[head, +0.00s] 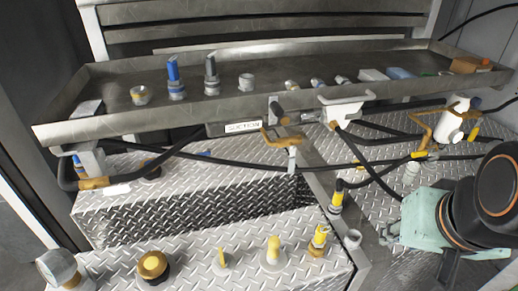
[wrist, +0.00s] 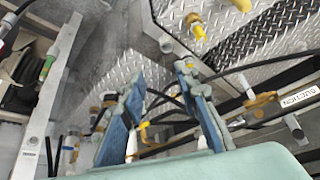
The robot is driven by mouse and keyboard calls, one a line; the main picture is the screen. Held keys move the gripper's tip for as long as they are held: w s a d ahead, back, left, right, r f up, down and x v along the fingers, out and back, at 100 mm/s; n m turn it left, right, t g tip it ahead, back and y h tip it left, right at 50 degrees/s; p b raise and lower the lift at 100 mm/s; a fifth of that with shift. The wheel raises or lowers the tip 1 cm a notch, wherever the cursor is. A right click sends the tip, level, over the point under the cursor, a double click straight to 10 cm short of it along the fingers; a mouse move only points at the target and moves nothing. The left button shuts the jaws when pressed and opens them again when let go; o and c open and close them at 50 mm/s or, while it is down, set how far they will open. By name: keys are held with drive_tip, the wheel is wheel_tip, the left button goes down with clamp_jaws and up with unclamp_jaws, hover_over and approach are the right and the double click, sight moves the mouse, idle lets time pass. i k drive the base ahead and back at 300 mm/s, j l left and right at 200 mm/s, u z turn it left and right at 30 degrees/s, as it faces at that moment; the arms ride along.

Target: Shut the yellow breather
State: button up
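Several yellow-topped fittings stand on the diamond plate, and I cannot tell for certain which is the breather. In the head view these are a yellow lever-like top on a white base (head: 273,250), a smaller yellow one (head: 221,260) to its left, and a yellow and brass fitting (head: 319,238) to its right. The wrist view shows a yellow fitting (wrist: 197,30) at the top, beyond my fingers. My gripper (head: 388,232) is at the right of the head view, apart from these fittings. In the wrist view my gripper (wrist: 160,68) is open, with nothing visibly held between its fingers.
A metal tray (head: 215,110) with blue and grey fittings runs across the back. Black hoses, one with a yellow end (head: 336,198), and brass-handled valves (head: 283,138) crowd the area below it. A brass-coloured cap (head: 152,266) stands front left.

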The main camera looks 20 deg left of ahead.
sight(222, 260)
drive_tip(key=j+u, duration=0.1)
drive_tip(key=u, duration=1.45)
drive_tip(key=j+z, duration=0.45)
drive_tip(key=k+j+z, duration=0.2)
drive_tip(key=k, duration=0.25)
drive_tip(key=k+j+z, duration=0.2)
drive_tip(key=k, duration=0.25)
drive_tip(key=i+l+u, duration=0.2)
drive_tip(key=i, duration=0.25)
drive_tip(key=i+l+u, duration=0.2)
drive_tip(key=i, duration=0.25)
